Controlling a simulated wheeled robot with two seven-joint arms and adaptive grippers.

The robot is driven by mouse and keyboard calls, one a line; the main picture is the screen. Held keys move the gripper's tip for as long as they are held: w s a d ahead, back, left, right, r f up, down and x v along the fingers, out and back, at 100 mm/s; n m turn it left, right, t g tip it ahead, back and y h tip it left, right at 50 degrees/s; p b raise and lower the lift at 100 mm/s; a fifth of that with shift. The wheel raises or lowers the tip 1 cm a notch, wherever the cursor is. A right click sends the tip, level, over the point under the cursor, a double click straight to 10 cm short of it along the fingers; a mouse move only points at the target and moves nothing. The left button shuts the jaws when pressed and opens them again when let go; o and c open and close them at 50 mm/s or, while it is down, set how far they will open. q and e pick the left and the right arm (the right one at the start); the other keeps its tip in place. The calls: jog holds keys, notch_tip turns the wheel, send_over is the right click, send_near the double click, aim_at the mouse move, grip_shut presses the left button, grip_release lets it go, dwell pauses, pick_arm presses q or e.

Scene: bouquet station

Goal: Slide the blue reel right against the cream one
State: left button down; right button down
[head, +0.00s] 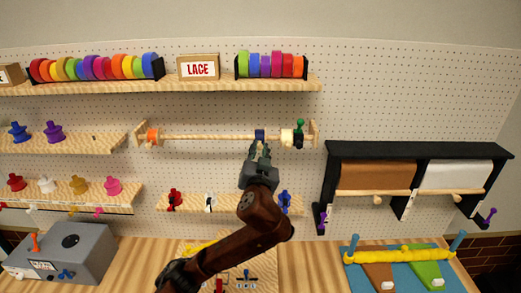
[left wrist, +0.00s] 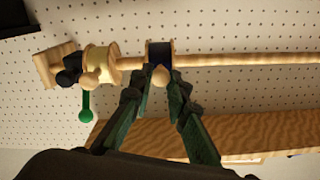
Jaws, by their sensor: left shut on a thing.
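The blue reel (head: 260,134) sits on a horizontal wooden rod, right of its middle. The cream reel (head: 287,136) is on the same rod further right, beside a green-handled dark piece (head: 299,134) at the rod's end. A short stretch of bare rod separates the two reels. In the left wrist view the blue reel (left wrist: 159,52) has a round wooden knob facing me, and the cream reel (left wrist: 100,60) lies to its left. My left gripper (head: 260,148) is shut on the blue reel, its fingers (left wrist: 156,82) on either side of the knob. My right gripper is not in view.
An orange reel (head: 152,136) sits at the rod's left end. A shelf (head: 180,86) with ribbon rolls and a LACE box is above. A lower shelf (head: 230,209) holds small coloured pieces. A black paper-roll rack (head: 420,150) stands at the right.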

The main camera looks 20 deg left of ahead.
pick_arm(q)
jog(key=c, duration=1.8)
grip_release()
jog(key=shift+c, duration=0.2)
jog(key=v, duration=1.2)
